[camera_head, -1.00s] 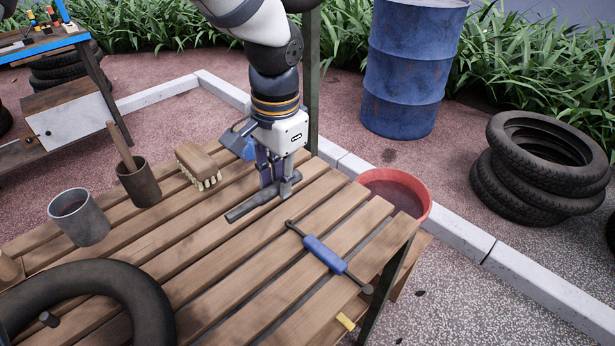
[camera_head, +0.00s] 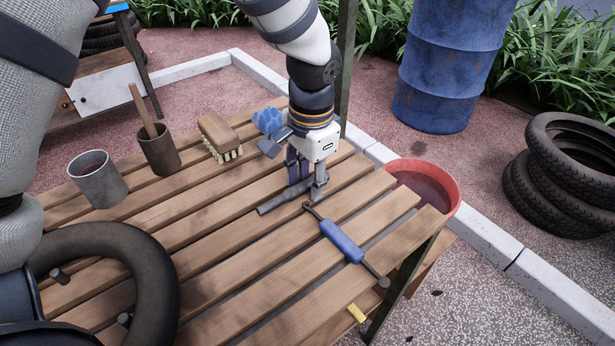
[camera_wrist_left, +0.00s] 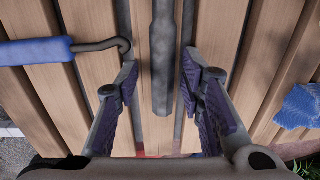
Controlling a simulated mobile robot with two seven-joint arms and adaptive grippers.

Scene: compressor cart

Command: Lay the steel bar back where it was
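The steel bar (camera_head: 275,204) is a dark grey faceted rod on the slatted wooden table (camera_head: 225,265). It appears to rest on the slats. My left gripper (camera_head: 306,192) points down over the bar near its far right end. In the left wrist view the fingers (camera_wrist_left: 155,90) are spread wide, and the bar (camera_wrist_left: 163,60) runs between them with a gap on both sides. Its near end shows between the fingers. My right gripper is not in view.
A blue-handled tool (camera_head: 342,241) lies close to the bar. A brush (camera_head: 220,137), a blue crumpled item (camera_head: 268,121), a cup with a stick (camera_head: 160,152), a grey cup (camera_head: 98,180) and a tyre (camera_head: 150,262) share the table. A red basin (camera_head: 450,189) stands beyond its right edge.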

